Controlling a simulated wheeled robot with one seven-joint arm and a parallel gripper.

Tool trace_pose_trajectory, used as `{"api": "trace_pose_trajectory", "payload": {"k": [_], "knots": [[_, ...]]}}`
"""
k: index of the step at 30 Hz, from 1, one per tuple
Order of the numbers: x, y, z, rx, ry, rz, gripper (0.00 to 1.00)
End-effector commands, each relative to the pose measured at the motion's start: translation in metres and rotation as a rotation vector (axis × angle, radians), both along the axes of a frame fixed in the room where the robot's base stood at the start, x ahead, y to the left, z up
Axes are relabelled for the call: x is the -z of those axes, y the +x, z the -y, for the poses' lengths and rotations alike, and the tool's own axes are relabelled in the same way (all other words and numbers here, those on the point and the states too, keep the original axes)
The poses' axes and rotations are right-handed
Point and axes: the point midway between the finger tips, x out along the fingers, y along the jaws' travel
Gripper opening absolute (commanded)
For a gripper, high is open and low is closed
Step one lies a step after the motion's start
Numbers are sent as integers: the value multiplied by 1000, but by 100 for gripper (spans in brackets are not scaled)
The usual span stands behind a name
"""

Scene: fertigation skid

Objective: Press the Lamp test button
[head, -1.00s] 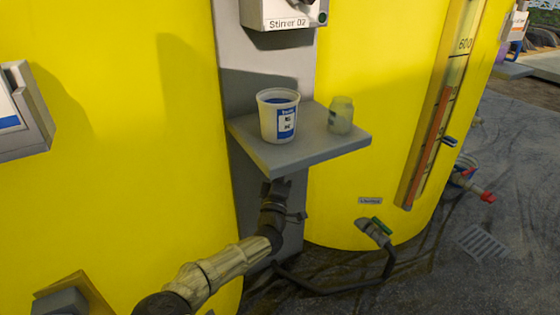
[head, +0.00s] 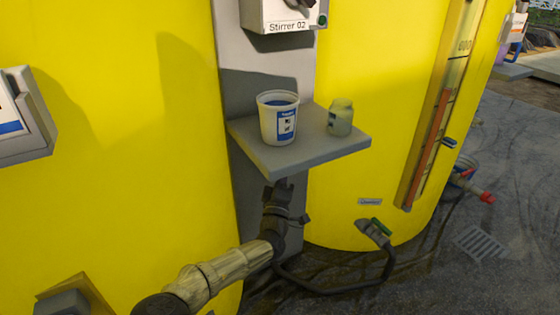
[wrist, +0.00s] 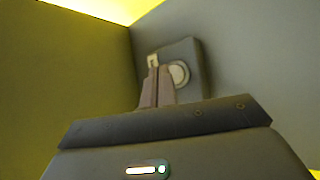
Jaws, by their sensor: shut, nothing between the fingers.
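In the wrist view a grey box (wrist: 190,55) with a round pale button (wrist: 179,73) is fixed to a grey surface. My gripper (wrist: 160,70) is shut and empty. Its fingertips overlap the box just left of the button; I cannot tell whether they touch it. In the head view my gripper (head: 285,181) is under the shelf, in front of the grey post, and the button is hidden.
The grey shelf (head: 265,162) above my gripper carries a white bucket (head: 279,118) with a blue label and a small greenish jar (head: 340,117). The Stirrer 02 box (head: 280,14) is above. Yellow tanks (head: 130,130) flank the post. A hose (head: 340,289) runs below.

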Motion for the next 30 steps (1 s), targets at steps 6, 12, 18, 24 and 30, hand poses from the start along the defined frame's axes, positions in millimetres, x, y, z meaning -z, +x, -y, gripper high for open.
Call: {"api": "trace_pose_trajectory", "payload": {"k": [6,12,18,24,30], "knots": [[0,-1,0,-1,0,0,0],[0,-4,2,0,0,0,0],[-1,-17,11,0,-1,-1,0],[-1,-30,20,0,-1,-1,0],[0,-41,28,0,0,-1,0]]}}
